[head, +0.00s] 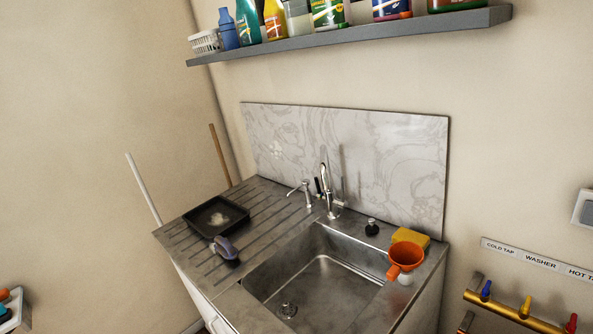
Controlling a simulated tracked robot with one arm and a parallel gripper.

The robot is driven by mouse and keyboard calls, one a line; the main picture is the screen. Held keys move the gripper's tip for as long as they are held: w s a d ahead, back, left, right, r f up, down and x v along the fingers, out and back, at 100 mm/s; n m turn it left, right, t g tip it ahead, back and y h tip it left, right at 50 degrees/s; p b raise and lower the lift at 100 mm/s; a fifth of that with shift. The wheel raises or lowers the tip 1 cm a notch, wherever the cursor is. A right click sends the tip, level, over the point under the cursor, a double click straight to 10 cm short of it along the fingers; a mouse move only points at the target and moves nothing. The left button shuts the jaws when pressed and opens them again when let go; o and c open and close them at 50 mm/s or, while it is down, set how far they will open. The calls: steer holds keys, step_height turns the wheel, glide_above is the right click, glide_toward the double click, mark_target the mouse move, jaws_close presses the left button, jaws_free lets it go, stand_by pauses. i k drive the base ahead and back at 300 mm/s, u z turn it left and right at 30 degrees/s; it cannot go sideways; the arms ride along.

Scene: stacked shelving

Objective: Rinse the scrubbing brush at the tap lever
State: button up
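What looks like the scrubbing brush (225,250), with a grey-purple handle and a dark underside, lies on the ribbed metal drainboard left of the sink basin, just in front of a black tray. The chrome tap (334,207) stands at the back edge of the sink. A small dark upright part beside it looks like the tap lever (318,187). The metal sink basin (325,270) looks empty apart from its drain fitting. My gripper is not in view.
The black tray (190,221) sits on the drainboard. A slim chrome spout (304,194) stands left of the tap. An orange funnel (405,256), a yellow sponge (412,236) and a dark stopper (372,228) are at the right. A bottle shelf (350,36) overhangs the splashback.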

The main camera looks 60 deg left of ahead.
mark_target(343, 204)
steer(key=u, duration=0.55)
steer(key=i, duration=1)
steer(key=u, duration=0.75)
steer(key=k, duration=0.65)
steer(key=u, duration=0.2)
steer(key=i, duration=0.75)
steer(key=z, duration=0.15)
